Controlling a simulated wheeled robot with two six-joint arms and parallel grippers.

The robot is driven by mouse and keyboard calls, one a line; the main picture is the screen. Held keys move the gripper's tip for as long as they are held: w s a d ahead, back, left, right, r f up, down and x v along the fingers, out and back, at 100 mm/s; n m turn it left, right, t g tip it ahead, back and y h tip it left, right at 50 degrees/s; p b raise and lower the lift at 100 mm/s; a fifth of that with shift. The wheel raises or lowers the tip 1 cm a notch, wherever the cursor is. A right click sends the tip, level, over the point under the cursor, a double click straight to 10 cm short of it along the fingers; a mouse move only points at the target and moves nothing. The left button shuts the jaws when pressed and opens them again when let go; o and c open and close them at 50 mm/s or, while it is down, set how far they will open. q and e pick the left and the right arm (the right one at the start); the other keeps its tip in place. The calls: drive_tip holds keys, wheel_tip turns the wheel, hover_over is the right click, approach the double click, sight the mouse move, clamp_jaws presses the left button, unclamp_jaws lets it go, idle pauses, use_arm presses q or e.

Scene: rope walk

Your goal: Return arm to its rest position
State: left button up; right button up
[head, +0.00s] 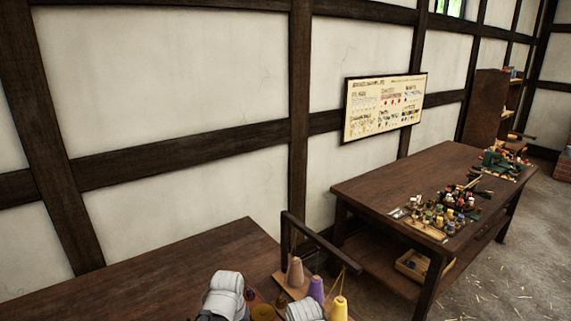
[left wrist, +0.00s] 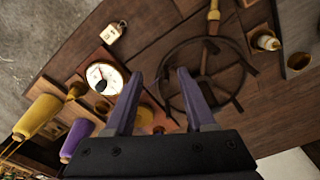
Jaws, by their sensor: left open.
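My left gripper (left wrist: 160,75) shows in the left wrist view with its two fingers apart and nothing between them. It hangs over a dark wooden table top, between a white-faced dial (left wrist: 103,78) and a dark spoked ring (left wrist: 205,75). In the head view, pale grey rounded parts at the bottom edge look like my own arm. The gripper fingers cannot be made out there. My right gripper is in neither view.
Beige (head: 295,272), purple (head: 316,289) and yellow (head: 338,308) cones stand by a dark wooden frame (head: 320,240) on the near table (head: 150,270). A second table (head: 400,180) holds small bottles. A tag (left wrist: 113,32) lies beyond the dial.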

use_arm(q)
drive_tip(key=s+a+m, duration=0.1)
drive_tip(key=s+a, duration=0.3)
drive_tip(key=s+d+m+y, duration=0.1)
drive_tip(key=s+d+m, duration=0.3)
drive_tip(key=d, duration=0.7)
drive_tip(key=shift+s+g, duration=0.4)
drive_tip(key=shift+s, duration=0.4)
drive_tip(key=shift+a, duration=0.1)
